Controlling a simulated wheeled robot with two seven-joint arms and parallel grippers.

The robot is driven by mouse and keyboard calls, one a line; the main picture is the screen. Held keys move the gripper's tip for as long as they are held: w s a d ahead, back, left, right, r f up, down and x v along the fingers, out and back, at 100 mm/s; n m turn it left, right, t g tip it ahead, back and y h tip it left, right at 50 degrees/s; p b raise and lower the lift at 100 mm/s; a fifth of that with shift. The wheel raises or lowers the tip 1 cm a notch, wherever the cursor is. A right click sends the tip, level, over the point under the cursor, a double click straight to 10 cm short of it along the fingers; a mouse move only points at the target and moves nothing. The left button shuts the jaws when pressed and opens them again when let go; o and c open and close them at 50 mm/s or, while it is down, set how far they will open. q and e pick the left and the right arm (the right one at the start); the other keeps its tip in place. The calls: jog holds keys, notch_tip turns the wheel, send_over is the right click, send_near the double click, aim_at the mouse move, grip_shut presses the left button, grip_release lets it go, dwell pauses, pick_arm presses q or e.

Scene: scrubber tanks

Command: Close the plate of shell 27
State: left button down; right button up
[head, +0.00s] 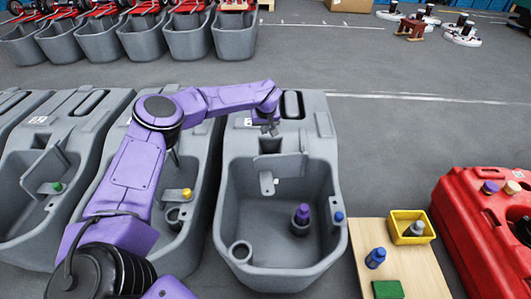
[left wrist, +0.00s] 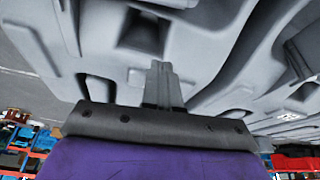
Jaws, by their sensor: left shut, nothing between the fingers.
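A grey tank shell (head: 325,225) stands in the middle of the head view, with its open basin facing me. A grey plate (head: 285,165) stands at the back of the basin, with a small tab (head: 267,183) on its front. I cannot read a number on the shell. My left gripper (head: 268,128) hangs over the shell's back part, behind the plate and apart from it as far as I can tell. In the left wrist view its fingers (left wrist: 161,80) are shut and empty, with grey shell surface beyond. My right gripper is not in view.
More grey shells stand to the left. A wooden board (head: 420,275) with a yellow bin (head: 406,218) and a red machine (head: 465,225) are at right.

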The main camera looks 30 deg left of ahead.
pick_arm(q)
notch_tip(320, 180, down, 10)
jog(key=b, duration=0.1)
jog(key=shift+s+d, duration=0.2)
jog(key=shift+d, duration=0.1)
dwell(0.3)
jog(key=shift+r, duration=0.1)
jog(key=shift+d+b, duration=0.15)
jog(key=shift+b, duration=0.15)
